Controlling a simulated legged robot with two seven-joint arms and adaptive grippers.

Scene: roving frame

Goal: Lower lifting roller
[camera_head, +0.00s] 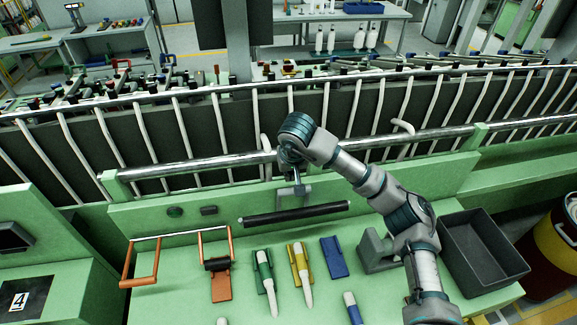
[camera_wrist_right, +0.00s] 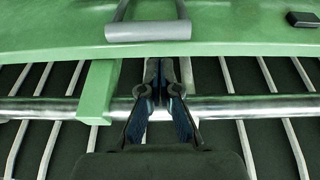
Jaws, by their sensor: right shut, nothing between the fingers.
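A long shiny metal roller (camera_head: 200,165) runs across the green machine in the head view, most likely the lifting roller. It also shows in the right wrist view (camera_wrist_right: 245,107), passing behind my fingers. My right gripper (camera_head: 291,160) is shut and empty, over this bar near its middle. In the right wrist view my gripper (camera_wrist_right: 158,85) has its fingertips together, pointing toward a grey handle (camera_wrist_right: 148,31) on the green panel. I cannot tell whether they touch anything. The handle (camera_head: 294,192) also shows in the head view, below the gripper. My left gripper is out of view.
A black bar (camera_head: 295,214) lies below the handle. The green worktop holds orange-handled frames (camera_head: 143,262), green (camera_head: 262,265), yellow (camera_head: 298,262) and blue (camera_head: 334,257) holders, and a dark bin (camera_head: 480,250). White curved rods (camera_head: 222,130) line the machine behind the bar.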

